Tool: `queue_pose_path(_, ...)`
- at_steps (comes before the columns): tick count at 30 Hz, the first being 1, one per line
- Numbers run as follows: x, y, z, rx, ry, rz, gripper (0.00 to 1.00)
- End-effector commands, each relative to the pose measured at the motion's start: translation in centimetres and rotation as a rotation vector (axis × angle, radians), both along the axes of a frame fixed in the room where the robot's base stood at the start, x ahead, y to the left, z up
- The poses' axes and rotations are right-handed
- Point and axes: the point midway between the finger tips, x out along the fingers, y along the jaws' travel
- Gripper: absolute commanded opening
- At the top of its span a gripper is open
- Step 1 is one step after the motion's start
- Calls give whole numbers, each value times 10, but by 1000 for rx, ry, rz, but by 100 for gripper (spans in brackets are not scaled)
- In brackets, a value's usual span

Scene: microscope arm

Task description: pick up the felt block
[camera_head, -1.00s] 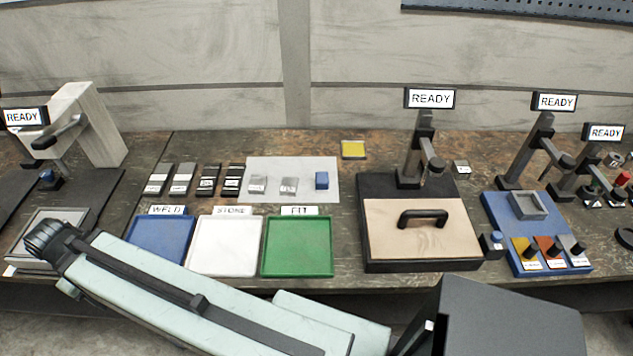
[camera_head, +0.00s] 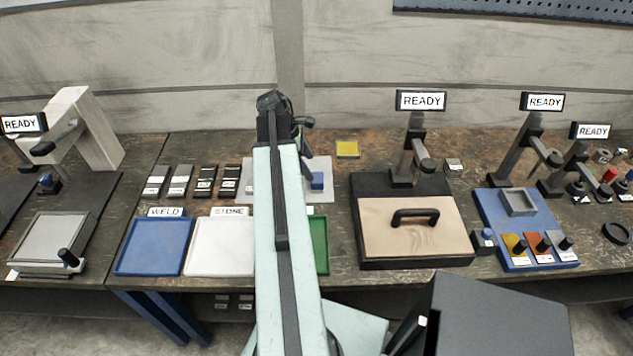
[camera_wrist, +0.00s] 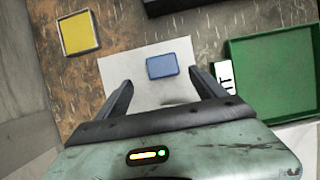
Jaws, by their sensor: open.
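A small blue block (camera_head: 317,181), which looks like the felt block, lies on a white sheet (camera_head: 325,163) on the bench. In the wrist view the blue block (camera_wrist: 162,66) sits between and slightly beyond the fingertips of my gripper (camera_wrist: 160,76). My gripper is open and empty, with a finger to each side of the block and a gap on both sides. The height of the fingertips above the sheet is hard to tell. In the head view my arm hides part of the sheet, and the fingers cannot be made out.
A yellow square piece (camera_head: 347,149) lies behind the sheet. The green tray (camera_head: 321,248) is in front, partly behind my arm, beside a white tray (camera_head: 219,249) and a blue tray (camera_head: 154,247). A dark stand with a handled board (camera_head: 414,240) is to the right.

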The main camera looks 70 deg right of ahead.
Motion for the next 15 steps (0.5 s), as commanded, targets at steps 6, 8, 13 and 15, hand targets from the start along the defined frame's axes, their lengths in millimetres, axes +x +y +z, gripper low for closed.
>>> queue_pose_path(6, -5, -1, -21, 0, 0, 0, 80)
queue_pose_path(8, -7, -2, -27, 0, 0, 0, 80)
queue_pose_path(13, -9, -2, -28, -1, -1, 0, 80)
queue_pose_path(15, -13, -2, -35, -1, -1, -1, 80)
